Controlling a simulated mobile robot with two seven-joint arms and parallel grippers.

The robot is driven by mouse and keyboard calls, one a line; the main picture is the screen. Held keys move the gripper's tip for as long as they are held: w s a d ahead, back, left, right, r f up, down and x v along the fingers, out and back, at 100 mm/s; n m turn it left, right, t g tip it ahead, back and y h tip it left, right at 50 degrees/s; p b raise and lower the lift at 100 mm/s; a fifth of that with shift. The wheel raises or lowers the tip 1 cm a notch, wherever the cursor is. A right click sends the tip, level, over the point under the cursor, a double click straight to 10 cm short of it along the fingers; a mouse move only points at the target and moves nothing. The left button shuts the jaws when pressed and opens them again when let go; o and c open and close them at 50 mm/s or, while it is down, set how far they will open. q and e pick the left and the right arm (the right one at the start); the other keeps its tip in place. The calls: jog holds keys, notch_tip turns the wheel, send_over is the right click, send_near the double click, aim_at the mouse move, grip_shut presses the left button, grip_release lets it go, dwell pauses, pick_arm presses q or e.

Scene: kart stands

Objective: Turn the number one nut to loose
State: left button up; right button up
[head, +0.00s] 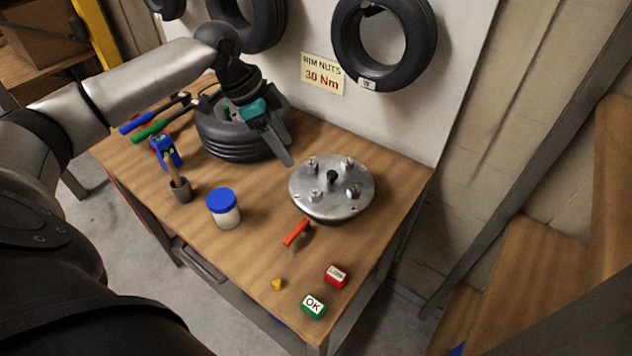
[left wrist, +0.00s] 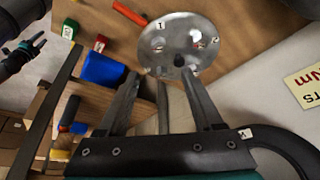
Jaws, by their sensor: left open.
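A round silver hub plate (head: 318,184) lies on the wooden workbench, with several nuts or studs and a black centre knob. In the left wrist view the plate (left wrist: 175,32) shows a label "1" (left wrist: 159,23) at its upper left and a label "2" (left wrist: 215,40) at its right. I cannot make out how tight the nuts are. My left gripper (head: 288,153) is open and empty, just left of and behind the plate; its fingers (left wrist: 160,75) point toward the plate, apart from it. A dark gripper-like shape (left wrist: 20,55), seemingly my right gripper, shows at the wrist view's left edge.
Near the plate are an orange-handled tool (head: 296,232), a red "loose" block (head: 336,276), a green "OK" block (head: 313,306), a yellow piece (head: 277,284) and a blue-lidded jar (head: 223,209). A tyre (head: 222,147) sits beneath my left gripper.

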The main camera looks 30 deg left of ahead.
aim_at(314, 191)
pick_arm(q)
jog(key=x, duration=1.4)
jog(key=shift+f+b, duration=0.15)
jog(key=shift+b, duration=0.15)
jog(key=shift+c, duration=0.4)
jog(key=shift+s, duration=0.1)
grip_shut()
